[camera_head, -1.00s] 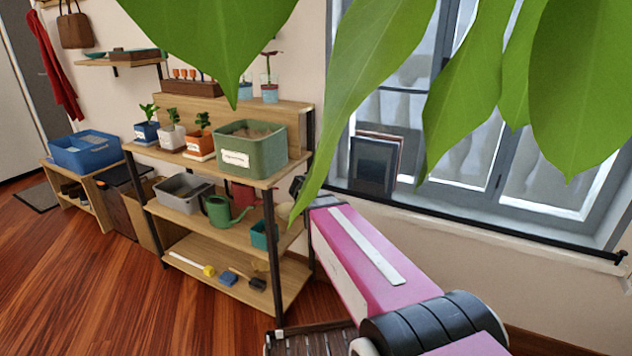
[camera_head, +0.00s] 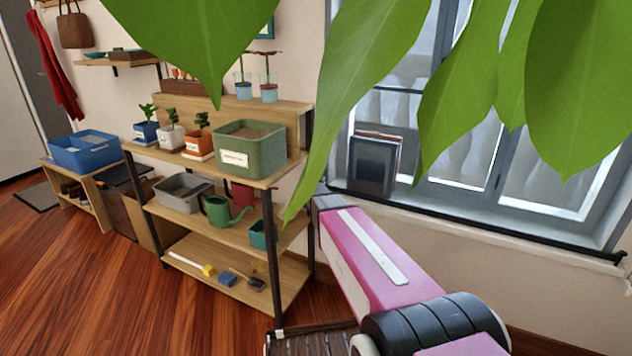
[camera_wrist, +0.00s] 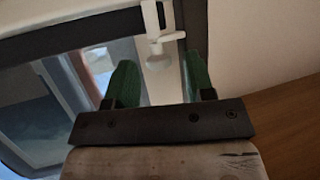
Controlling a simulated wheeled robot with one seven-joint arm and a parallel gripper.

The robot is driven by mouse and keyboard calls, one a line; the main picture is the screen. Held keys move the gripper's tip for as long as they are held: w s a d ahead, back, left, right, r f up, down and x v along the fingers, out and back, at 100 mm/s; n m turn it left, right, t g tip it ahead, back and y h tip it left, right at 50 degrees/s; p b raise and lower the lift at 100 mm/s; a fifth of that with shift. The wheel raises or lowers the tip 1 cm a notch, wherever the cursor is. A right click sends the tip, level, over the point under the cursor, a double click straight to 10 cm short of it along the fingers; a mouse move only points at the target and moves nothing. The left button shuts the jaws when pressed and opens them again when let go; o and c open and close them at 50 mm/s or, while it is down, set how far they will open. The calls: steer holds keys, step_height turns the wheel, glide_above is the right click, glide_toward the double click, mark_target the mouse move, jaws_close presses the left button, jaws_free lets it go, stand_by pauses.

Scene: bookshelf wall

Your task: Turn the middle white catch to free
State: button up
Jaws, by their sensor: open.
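A white catch (camera_wrist: 152,18) shows at the top of the wrist view, on the dark window frame. It has an upright plate, a short arm sticking out to the right and a paler rounded end below. I cannot tell from this view whether it is the middle one. My gripper (camera_wrist: 157,72) is open, with one green finger on each side and the catch's lower end in line with the gap. No contact with the catch is visible. In the head view my pink arm reaches toward the window sill; leaves and the arm hide the gripper and catch.
Large green leaves (camera_head: 560,90) hang close in front of the head camera. A framed picture (camera_head: 374,163) stands on the window sill. A wooden shelf unit (camera_head: 290,240) with a green planter box (camera_head: 262,152) and a watering can (camera_head: 217,210) stands left of my arm.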

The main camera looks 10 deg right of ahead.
steer(key=c, duration=0.9)
steer(key=shift+o, duration=0.2)
steer(key=shift+d+n+y, duration=0.1)
steer(key=shift+n+y, duration=0.6)
steer(key=shift+y, duration=0.1)
steer(key=o, duration=0.9)
steer(key=shift+c, duration=0.2)
